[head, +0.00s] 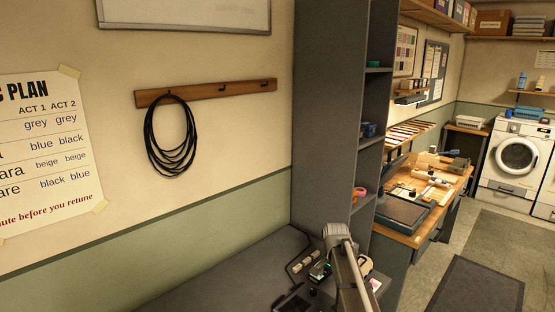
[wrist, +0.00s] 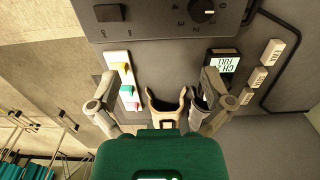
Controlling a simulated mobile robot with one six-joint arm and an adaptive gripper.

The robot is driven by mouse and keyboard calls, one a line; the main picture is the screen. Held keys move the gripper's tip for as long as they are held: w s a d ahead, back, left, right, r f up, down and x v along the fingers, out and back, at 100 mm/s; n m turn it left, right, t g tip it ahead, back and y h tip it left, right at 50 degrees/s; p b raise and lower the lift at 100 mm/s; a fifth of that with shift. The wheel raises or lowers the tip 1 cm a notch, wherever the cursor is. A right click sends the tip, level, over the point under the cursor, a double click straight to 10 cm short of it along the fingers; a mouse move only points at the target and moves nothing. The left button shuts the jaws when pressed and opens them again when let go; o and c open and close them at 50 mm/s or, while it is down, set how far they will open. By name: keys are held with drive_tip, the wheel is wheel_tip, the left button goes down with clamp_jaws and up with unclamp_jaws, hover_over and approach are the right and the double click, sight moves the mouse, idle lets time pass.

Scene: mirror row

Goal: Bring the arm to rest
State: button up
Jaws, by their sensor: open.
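My gripper (wrist: 158,78) is open in the wrist view, with its two beige-grey fingers spread wide. A beige forked piece (wrist: 165,107) shows between the fingers, with a dark part beside it. I cannot tell whether anything touches it; no object is clearly held. In the head view my arm (head: 346,265) reaches over the right end of the dark grey counter. The gripper itself is not clear there.
The counter's left part (head: 230,275) is clear.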

drive_tip(key=shift+s+r, duration=0.1)
drive_tip(key=shift+s, duration=0.55)
drive_tip(key=s+f+n+b, duration=0.1)
drive_tip(key=s+n, duration=0.8)
drive_tip(key=s, duration=1.2)
drive_tip(key=shift+a+f, duration=0.25)
drive_tip(key=shift+a, duration=0.2)
